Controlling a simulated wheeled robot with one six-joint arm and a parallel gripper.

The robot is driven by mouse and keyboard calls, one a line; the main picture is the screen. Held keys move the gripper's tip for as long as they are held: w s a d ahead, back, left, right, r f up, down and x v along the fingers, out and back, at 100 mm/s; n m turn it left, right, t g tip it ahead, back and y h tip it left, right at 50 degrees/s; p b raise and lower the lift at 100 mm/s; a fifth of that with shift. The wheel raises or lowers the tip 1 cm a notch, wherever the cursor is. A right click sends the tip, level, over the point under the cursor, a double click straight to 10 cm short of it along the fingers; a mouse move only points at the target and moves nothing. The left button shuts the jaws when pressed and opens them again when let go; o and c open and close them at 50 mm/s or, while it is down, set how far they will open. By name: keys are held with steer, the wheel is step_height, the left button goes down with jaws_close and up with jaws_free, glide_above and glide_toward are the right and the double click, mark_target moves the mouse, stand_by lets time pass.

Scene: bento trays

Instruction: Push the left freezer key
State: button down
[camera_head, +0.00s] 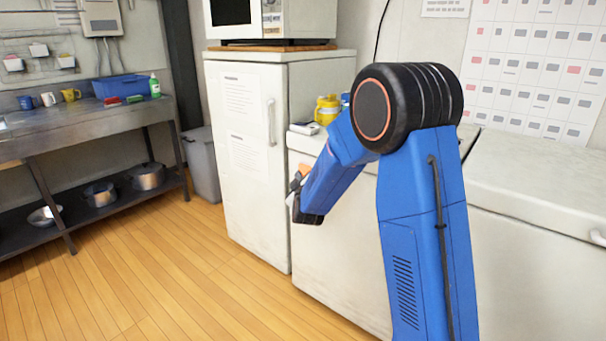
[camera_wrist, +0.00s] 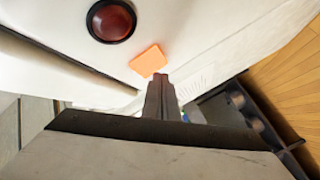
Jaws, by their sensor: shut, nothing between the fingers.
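A round dark red key (camera_wrist: 111,22) with a black ring sits on a white freezer face at the upper left of the wrist view. An orange square note (camera_wrist: 148,60) is on the same face, to the right of and below the key in that picture. My gripper (camera_wrist: 160,80) is shut and empty. Its tips appear just below the note and off to the side of the key; I cannot tell whether they touch the face. In the head view my gripper (camera_head: 296,183) is beside the left white freezer (camera_head: 335,255), and my arm hides the key.
A white fridge (camera_head: 245,150) with a microwave on top stands left of the freezer. A yellow container (camera_head: 326,110) is on the freezer top. A second freezer (camera_head: 535,180) is at the right. A steel bench (camera_head: 90,120) stands far left, with open wooden floor (camera_head: 140,270) in front.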

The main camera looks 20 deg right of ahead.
steer(key=shift+d, duration=0.1)
steer(key=shift+w+d, duration=0.25)
steer(key=shift+d, duration=0.05)
steer(key=shift+w+d, duration=0.1)
steer(key=shift+d, duration=0.05)
stand_by(0.9)
steer(key=shift+s+a, duration=0.4)
steer(key=shift+a, duration=0.15)
steer(key=s+a, duration=0.2)
steer(key=a, duration=0.1)
steer(key=s+a, duration=0.1)
steer(key=shift+s+a, duration=0.25)
steer(key=shift+a, duration=0.15)
stand_by(0.4)
